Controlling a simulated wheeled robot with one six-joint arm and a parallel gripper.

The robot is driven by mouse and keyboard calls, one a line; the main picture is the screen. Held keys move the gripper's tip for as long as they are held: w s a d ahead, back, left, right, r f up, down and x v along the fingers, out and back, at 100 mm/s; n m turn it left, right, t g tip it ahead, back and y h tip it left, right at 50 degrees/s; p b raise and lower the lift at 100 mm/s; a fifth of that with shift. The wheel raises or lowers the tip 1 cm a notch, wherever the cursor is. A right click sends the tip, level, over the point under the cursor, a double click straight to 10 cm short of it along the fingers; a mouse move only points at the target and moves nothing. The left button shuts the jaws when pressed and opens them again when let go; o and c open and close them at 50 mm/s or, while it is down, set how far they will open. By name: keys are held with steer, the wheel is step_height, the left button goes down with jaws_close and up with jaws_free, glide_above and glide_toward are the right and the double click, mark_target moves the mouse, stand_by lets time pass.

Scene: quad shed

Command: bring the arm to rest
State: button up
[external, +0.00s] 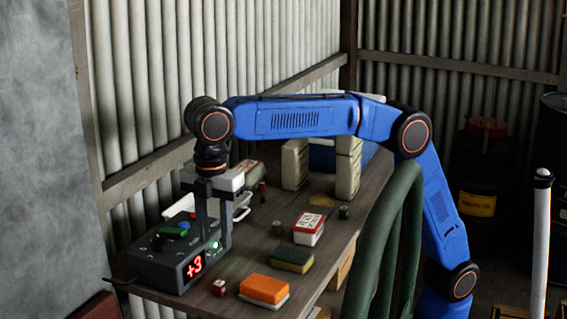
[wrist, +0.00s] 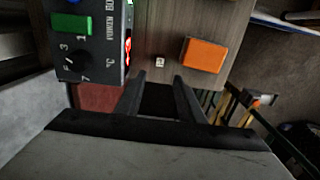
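My blue arm (external: 300,116) reaches over the workbench from the right and bends down at its wrist. My gripper (external: 214,238) points down beside a dark control box (external: 165,262), close to its display side. In the wrist view, the two fingers of my gripper (wrist: 158,82) stand apart with nothing between them. The box, also in the wrist view (wrist: 88,62), has a green rocker, a blue knob and a lit red display that reads "+3" in the external view. Whether a finger touches the box cannot be told.
On the bench (external: 190,300) are an orange block (external: 264,289), a dark green and yellow block (external: 291,259), a red and white box (external: 309,229) and small cubes. A green curved rail (external: 385,245) stands at the near side. A corrugated wall (external: 200,60) runs behind.

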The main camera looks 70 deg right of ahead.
steer(key=s+d+m+t+y, duration=0.1)
steer(key=s+d+m, duration=0.3)
steer(key=d, duration=1.3)
steer(key=s+d+m, duration=0.1)
steer(key=d+m, duration=0.4)
steer(key=d, duration=1.2)
steer(key=s+d+f+m+t, duration=0.2)
steer(key=s+d+f+m, duration=0.2)
steer(key=s+d+f, duration=0.5)
steer(key=s+d+f+m+t+h, duration=0.1)
steer(key=s+d+f+m, duration=0.4)
steer(key=s+d+f, duration=0.4)
steer(key=s+d, duration=0.3)
steer(key=d, duration=0.2)
steer(key=shift+f+t, duration=0.35)
steer(key=shift+t, duration=0.05)
steer(key=shift+o, duration=0.5)
